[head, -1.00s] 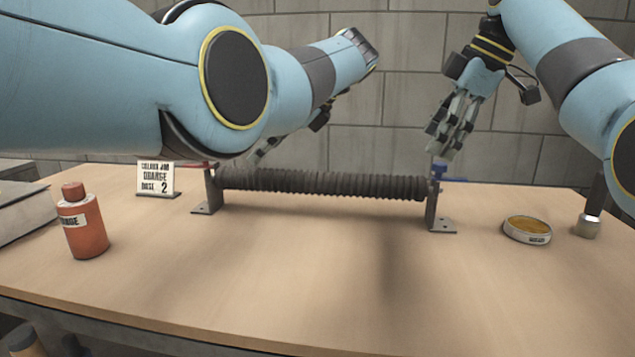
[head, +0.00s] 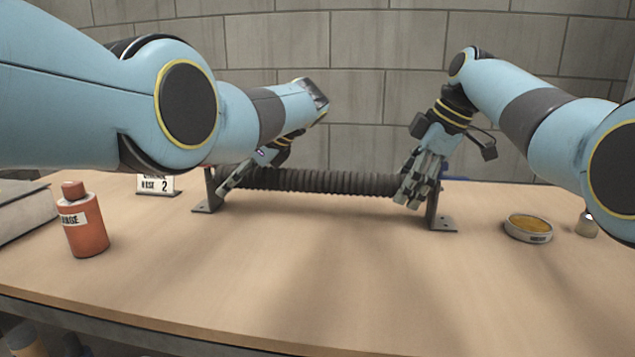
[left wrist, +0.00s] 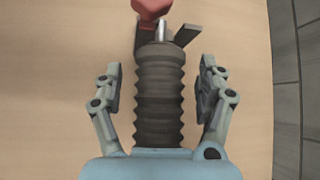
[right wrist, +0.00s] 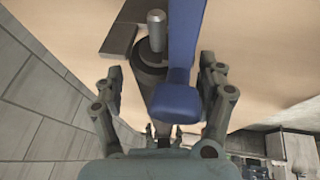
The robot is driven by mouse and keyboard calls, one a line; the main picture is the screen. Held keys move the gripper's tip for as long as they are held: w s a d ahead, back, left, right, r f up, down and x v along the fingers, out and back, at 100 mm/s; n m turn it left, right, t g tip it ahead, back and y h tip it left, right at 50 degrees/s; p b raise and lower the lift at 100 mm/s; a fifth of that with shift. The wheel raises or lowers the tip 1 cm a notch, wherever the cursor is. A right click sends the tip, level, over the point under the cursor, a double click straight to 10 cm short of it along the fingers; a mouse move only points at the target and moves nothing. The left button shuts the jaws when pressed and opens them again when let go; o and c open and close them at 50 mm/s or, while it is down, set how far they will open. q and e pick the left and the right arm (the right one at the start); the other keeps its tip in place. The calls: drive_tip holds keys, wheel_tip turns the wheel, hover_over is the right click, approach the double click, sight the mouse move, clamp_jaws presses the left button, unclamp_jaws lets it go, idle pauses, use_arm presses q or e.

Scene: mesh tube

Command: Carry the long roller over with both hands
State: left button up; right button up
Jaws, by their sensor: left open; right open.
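The long roller (head: 320,181) is a dark ribbed tube lying level between two grey end brackets on the table. My left gripper (head: 228,185) is open at the roller's left end. In the left wrist view the ribbed roller (left wrist: 159,95) runs between its spread fingers (left wrist: 160,92), with a gap on each side. My right gripper (head: 410,192) is open at the roller's right end. In the right wrist view its fingers (right wrist: 165,95) stand on either side of the roller's end, which a blue handle (right wrist: 183,70) partly hides. A red handle (left wrist: 151,8) shows beyond the left end.
The left bracket (head: 210,190) and right bracket (head: 435,212) stand on the table (head: 310,270). An orange bottle (head: 84,222) and a sign (head: 157,184) are at left. A round tin (head: 528,228) is at right. The table's front middle is clear.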

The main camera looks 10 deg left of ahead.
use_arm(q)
drive_tip(key=shift+c, duration=0.3)
use_arm(e)
drive_tip(key=shift+c, duration=0.3)
use_arm(q)
clamp_jaws()
use_arm(e)
clamp_jaws()
use_arm(q)
drive_tip(key=shift+r, duration=0.1)
use_arm(e)
drive_tip(key=shift+r, duration=0.15)
